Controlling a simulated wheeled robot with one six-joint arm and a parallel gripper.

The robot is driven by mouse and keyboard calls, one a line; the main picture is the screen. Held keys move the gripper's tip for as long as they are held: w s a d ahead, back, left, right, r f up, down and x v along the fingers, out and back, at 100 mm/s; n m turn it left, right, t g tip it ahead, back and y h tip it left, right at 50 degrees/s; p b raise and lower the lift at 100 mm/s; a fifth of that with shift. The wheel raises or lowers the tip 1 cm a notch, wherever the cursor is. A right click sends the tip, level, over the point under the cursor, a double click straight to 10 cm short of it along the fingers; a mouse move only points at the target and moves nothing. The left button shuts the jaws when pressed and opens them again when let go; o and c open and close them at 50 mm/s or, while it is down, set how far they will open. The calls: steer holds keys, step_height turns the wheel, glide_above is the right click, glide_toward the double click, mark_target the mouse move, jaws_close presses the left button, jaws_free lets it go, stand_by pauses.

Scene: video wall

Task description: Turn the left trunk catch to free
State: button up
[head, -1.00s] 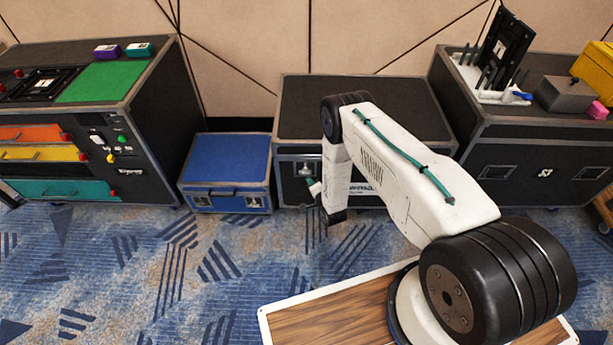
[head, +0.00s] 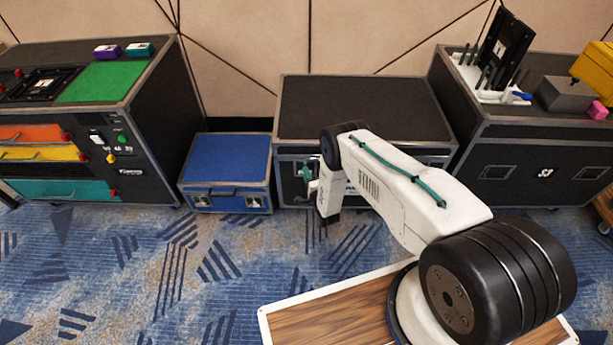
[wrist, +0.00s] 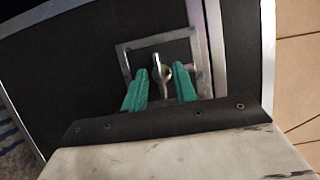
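The trunk is a black case (head: 365,105) with metal edges, standing against the wall behind my arm. Its left catch is a silver butterfly-shaped turn piece (wrist: 161,72) on a recessed metal plate (wrist: 129,57), on the trunk's front. My gripper (wrist: 163,84) has teal fingers, apart, one on each side of the catch. A gap shows between them, and I cannot tell whether either finger touches the catch. In the head view my gripper (head: 311,181) is at the left of the trunk's front, and my arm hides much of that front.
A low blue case (head: 228,160) stands just left of the trunk. A black drawer cabinet (head: 160,110) is further left. Another black case (head: 535,155), with items on top, stands close on the right. The patterned carpet (head: 200,265) in front is clear.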

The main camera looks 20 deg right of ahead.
jaws_close()
steer(key=shift+w+n, duration=0.1)
steer(key=shift+n, duration=0.3)
steer(key=n+g+h, duration=0.1)
steer(key=n+h, duration=0.1)
steer(key=n, duration=0.2)
steer(key=n+g+h, duration=0.2)
steer(key=n, duration=0.2)
steer(key=n+g+h, duration=0.1)
steer(key=n+g, duration=0.1)
steer(key=n, duration=0.2)
steer(key=shift+w+a+r+n+h, duration=0.1)
steer(key=shift+a+r+n+h, duration=0.2)
steer(key=shift+r+n+h, duration=0.1)
stand_by(0.6)
